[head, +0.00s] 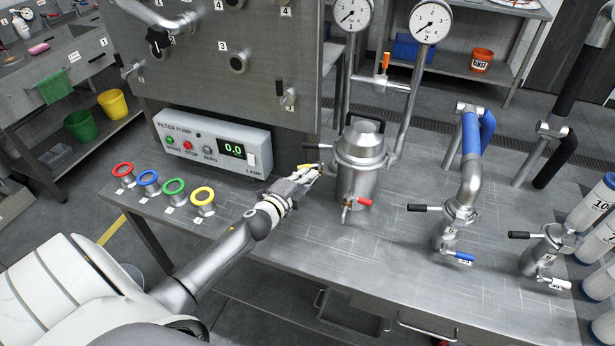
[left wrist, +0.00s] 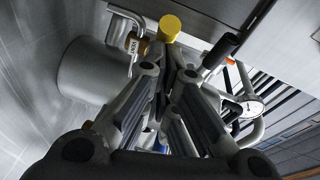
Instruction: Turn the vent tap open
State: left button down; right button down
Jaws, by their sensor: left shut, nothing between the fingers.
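The steel filter vessel (head: 360,175) stands on the bench. In the head view, a yellow-tipped lever (head: 308,167) sticks out on its left side, right at my left gripper (head: 309,174). In the left wrist view, the yellow tip (left wrist: 170,25) lies just beyond the fingertips of my left gripper (left wrist: 175,68), which is shut and empty. A small tag (left wrist: 138,46) hangs beside it; its lettering is hard to read. I cannot tell whether the fingers touch the lever. A black-ended handle (left wrist: 222,50) is to the right. My right gripper is not in view.
A red-handled tap (head: 363,201) is low on the vessel's front. The filter pump box (head: 213,142) and coloured rings (head: 203,195) are left of my gripper. Pipe fittings with a blue lever (head: 459,256) stand right. The front middle of the bench (head: 390,255) is clear.

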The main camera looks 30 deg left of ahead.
aim_at(299, 168)
pick_arm(q)
jog(key=shift+a+m+h, duration=0.25)
jog(key=shift+m+h, duration=0.05)
jog(key=shift+h, duration=0.2)
jog(key=a+m+h+b, duration=0.1)
jog(key=h+b, duration=0.1)
jog(key=a+m+g+h+b, duration=0.1)
jog(key=m+h+b, duration=0.1)
jog(key=w+a+m+h+b, duration=0.1)
jog(key=m+h+b, duration=0.1)
jog(key=h, duration=0.1)
jog(key=shift+w+a+g, duration=0.1)
jog(key=shift+a+g, duration=0.15)
jog(key=shift+g, duration=0.05)
dwell(0.7)
